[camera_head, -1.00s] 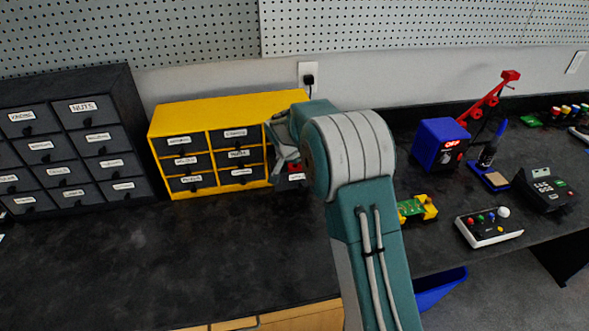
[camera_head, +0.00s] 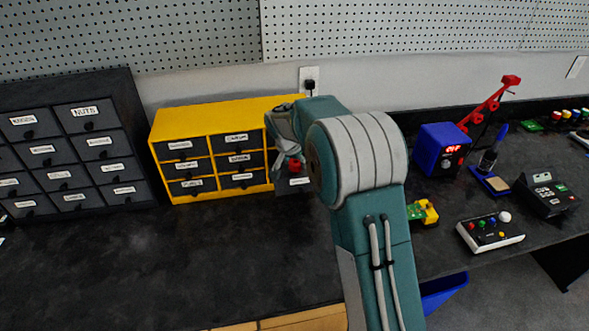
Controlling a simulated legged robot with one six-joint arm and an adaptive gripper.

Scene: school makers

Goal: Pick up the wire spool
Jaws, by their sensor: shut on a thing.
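My gripper (camera_head: 289,160) is at the right end of the yellow drawer cabinet (camera_head: 208,118), partly covered by my own arm. It is shut on a small red thing, which looks like the wire spool (camera_head: 295,166). Only a small part of the spool shows at the fingertips, so its shape is hard to tell. The spool appears just above a dark labelled drawer (camera_head: 292,186) at the cabinet's lower right. I cannot tell whether the spool touches the drawer.
A black drawer cabinet (camera_head: 105,83) stands at left. To the right are a blue soldering station (camera_head: 432,150), a red arm-like stand (camera_head: 490,103), a white control box (camera_head: 488,235) and a yellow-green board holder (camera_head: 424,212). The front left of the dark bench (camera_head: 150,265) is clear.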

